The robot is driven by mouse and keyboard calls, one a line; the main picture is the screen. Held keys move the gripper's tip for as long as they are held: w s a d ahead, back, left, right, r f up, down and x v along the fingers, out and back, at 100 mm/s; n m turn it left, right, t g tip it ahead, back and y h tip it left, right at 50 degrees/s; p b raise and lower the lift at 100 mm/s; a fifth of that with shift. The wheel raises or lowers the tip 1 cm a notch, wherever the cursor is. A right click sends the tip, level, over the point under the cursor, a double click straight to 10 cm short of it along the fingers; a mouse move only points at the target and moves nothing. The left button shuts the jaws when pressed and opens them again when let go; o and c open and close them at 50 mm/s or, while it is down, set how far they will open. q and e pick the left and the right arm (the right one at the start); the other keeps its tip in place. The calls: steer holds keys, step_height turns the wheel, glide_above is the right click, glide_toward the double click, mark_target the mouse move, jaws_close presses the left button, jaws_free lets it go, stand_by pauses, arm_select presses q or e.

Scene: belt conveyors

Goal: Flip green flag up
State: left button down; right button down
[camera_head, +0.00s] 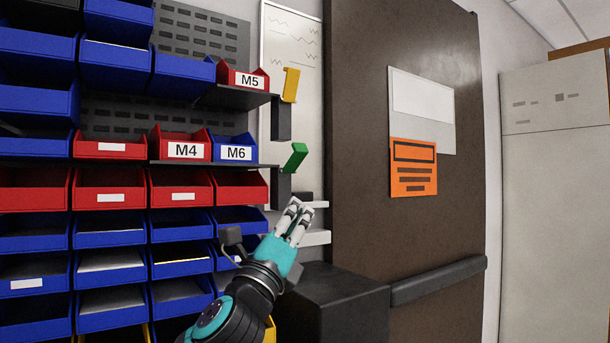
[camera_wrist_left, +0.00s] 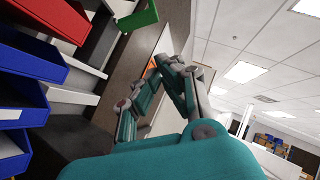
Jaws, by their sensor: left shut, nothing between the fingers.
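The green flag (camera_head: 295,157) is mounted on the dark bracket at the right end of the lower shelf, beside the M6 bin. It is tilted, with its upper end leaning right. In the left wrist view the green flag (camera_wrist_left: 138,15) is at the top, apart from the fingers. My left gripper (camera_head: 297,205) is below the green flag in the head view, pointing up, shut and empty. Its teal fingers (camera_wrist_left: 160,70) also show in the left wrist view. My right gripper is in neither view.
A yellow flag (camera_head: 291,85) stands nearly upright on the upper shelf beside the M5 bin (camera_head: 243,77). Blue and red bins fill the rack at left. A brown door (camera_head: 360,200) with a push bar (camera_head: 437,280) is at right. A black box (camera_head: 330,305) sits below the gripper.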

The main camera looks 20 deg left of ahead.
mark_target(293, 159)
arm_select(q)
steer(key=w+a+r+p, duration=0.1)
steer(key=w+r+p, duration=0.4)
steer(key=w+r, duration=0.3)
steer(key=shift+w, duration=0.15)
steer(key=shift+r+n+y+p, duration=0.25)
steer(key=shift+n+y+p, duration=0.15)
steer(key=shift+n+p, duration=0.2)
